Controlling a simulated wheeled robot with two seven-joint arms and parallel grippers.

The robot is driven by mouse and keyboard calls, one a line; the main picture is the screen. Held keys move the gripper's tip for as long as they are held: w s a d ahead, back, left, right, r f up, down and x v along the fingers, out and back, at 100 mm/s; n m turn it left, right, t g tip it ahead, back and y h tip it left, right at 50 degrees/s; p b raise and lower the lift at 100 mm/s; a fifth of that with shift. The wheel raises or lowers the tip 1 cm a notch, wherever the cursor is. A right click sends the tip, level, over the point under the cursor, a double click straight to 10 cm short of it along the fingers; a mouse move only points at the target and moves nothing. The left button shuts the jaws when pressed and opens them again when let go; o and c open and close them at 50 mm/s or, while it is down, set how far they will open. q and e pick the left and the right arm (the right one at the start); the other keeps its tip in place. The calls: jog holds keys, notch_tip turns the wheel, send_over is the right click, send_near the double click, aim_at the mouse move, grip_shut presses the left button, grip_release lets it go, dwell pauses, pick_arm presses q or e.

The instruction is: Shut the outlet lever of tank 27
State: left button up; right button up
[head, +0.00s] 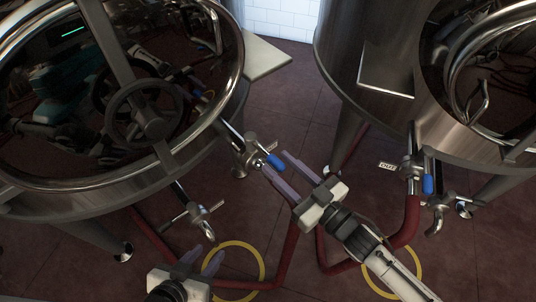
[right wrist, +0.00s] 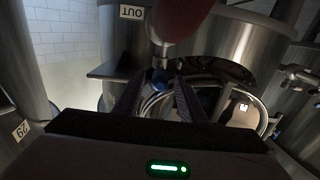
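A steel tank (head: 215,150) stands at left, with an outlet valve (head: 252,150) low on its front. Its lever has a blue grip (head: 275,161) sticking out to the right. My right gripper (head: 276,163) is open, its two fingertips on either side of the blue grip; contact cannot be told. The right wrist view shows the blue grip (right wrist: 159,77) just beyond and between the open fingers. My left gripper (head: 204,258) is open and empty, low in the head view. I cannot read a 27 on any tank.
A second tank (head: 345,90) stands at right, with its own blue-gripped valve lever (head: 428,185) and a small label (head: 387,167). Red hoses (head: 290,255) and yellow floor rings (head: 262,275) lie below. A flat shelf (head: 265,60) juts out behind the left tank.

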aim_at(268, 152)
jog(key=x, duration=0.5)
jog(key=shift+w+a, duration=0.1)
grip_shut()
